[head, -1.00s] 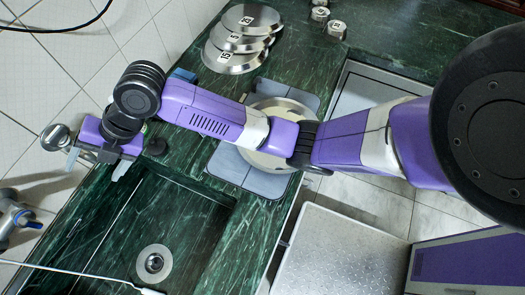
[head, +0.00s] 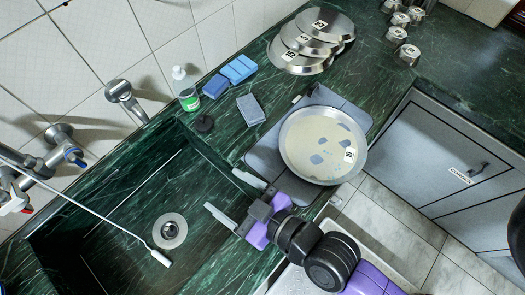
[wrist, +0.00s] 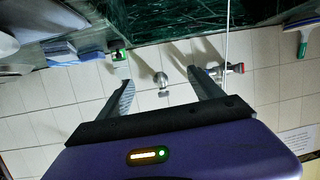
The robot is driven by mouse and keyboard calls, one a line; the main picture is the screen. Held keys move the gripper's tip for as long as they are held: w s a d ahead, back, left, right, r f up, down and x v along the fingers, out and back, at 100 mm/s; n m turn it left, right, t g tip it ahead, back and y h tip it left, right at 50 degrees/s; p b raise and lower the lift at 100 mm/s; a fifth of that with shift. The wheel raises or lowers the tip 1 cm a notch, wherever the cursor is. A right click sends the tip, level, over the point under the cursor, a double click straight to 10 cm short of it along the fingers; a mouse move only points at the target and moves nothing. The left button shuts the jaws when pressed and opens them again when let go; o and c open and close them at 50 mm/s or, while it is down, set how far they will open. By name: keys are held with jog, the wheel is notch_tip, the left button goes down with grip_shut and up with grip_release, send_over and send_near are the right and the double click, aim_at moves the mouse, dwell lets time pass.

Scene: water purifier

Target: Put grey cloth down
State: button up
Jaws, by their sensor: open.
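A small grey rectangular piece (head: 250,109), which looks like the grey cloth, lies flat on the green counter between the sink and the stacked discs. My gripper (head: 235,197) is over the sink's right edge, well apart from the grey cloth and nearer the front of the counter. Its two fingers are spread with nothing between them. In the wrist view my gripper (wrist: 160,82) is also open and empty, facing the tiled wall. I cannot make out the grey cloth in the wrist view.
Two blue pieces (head: 238,69) and a soap bottle (head: 188,92) stand behind the grey cloth. A stained pan (head: 322,144) sits on a grey-blue mat (head: 262,160) close to my gripper. The sink (head: 120,215) and tap (head: 125,98) are at left.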

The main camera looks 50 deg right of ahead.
jog(key=s+d+r, duration=0.3)
jog(key=s+d, duration=0.1)
jog(key=s, duration=0.3)
jog(key=s+d+r+m+h, duration=0.1)
jog(key=s+d+r, duration=0.2)
jog(key=s+d, duration=0.2)
jog(key=s, duration=0.3)
jog(key=shift+o, duration=0.3)
